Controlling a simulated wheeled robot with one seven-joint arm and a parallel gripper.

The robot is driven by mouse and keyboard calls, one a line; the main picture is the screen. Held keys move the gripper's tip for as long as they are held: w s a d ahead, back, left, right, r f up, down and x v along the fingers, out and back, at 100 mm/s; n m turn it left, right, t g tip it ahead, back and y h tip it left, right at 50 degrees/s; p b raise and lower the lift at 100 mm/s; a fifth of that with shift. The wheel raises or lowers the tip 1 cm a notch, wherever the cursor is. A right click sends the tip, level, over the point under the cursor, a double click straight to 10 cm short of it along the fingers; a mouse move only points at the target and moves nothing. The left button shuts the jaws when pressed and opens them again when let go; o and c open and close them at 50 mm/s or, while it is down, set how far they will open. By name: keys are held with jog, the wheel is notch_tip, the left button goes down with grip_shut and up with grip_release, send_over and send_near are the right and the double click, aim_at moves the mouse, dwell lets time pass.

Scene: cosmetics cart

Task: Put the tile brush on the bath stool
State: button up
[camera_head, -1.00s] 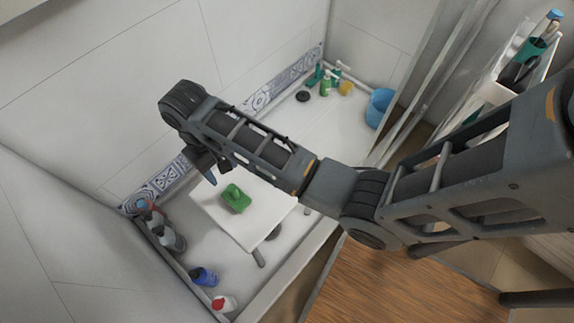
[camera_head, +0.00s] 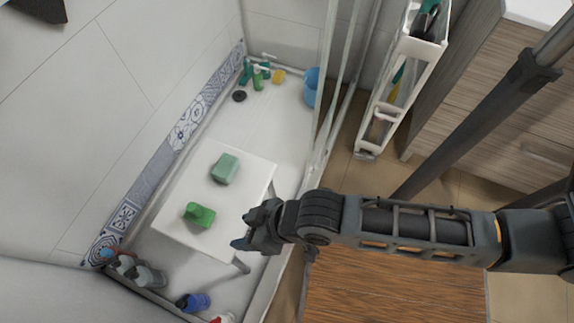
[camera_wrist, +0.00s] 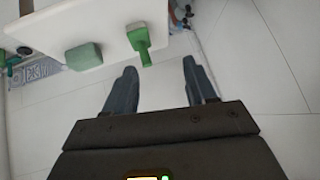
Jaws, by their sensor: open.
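The white bath stool (camera_head: 247,178) stands in the shower tray. A bright green piece with a short handle (camera_head: 200,214), which looks like the tile brush, lies on its top near the front. A paler green block (camera_head: 225,168) lies farther back on the stool. My gripper (camera_head: 246,228) is open beside the stool's right front edge, apart from both. The wrist view shows the open, empty fingers (camera_wrist: 162,82), with the bright green piece (camera_wrist: 141,42) and the pale block (camera_wrist: 84,56) on the stool (camera_wrist: 60,25) beyond them.
Several bottles stand along the tray's front left edge (camera_head: 150,277) and a blue bottle (camera_head: 194,301) in front. Green bottles (camera_head: 258,77) and a blue bucket (camera_head: 311,87) stand at the back. Glass panels (camera_head: 333,90) and a narrow white cart (camera_head: 405,75) are to the right.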

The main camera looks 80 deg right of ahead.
jog(key=s+d+r+t, duration=0.1)
jog(key=s+r+t, duration=0.1)
jog(key=s+r, duration=0.2)
jog(key=s+d+r+n+t, duration=0.1)
jog(key=s+r, duration=0.3)
jog(key=r, duration=0.7)
jog(key=s+d+r+n+t, duration=0.1)
jog(key=s+d+r+t, duration=0.2)
jog(key=r, duration=0.4)
jog(key=shift+s+r+t+h, duration=0.15)
jog(key=shift+s+t+h, duration=0.25)
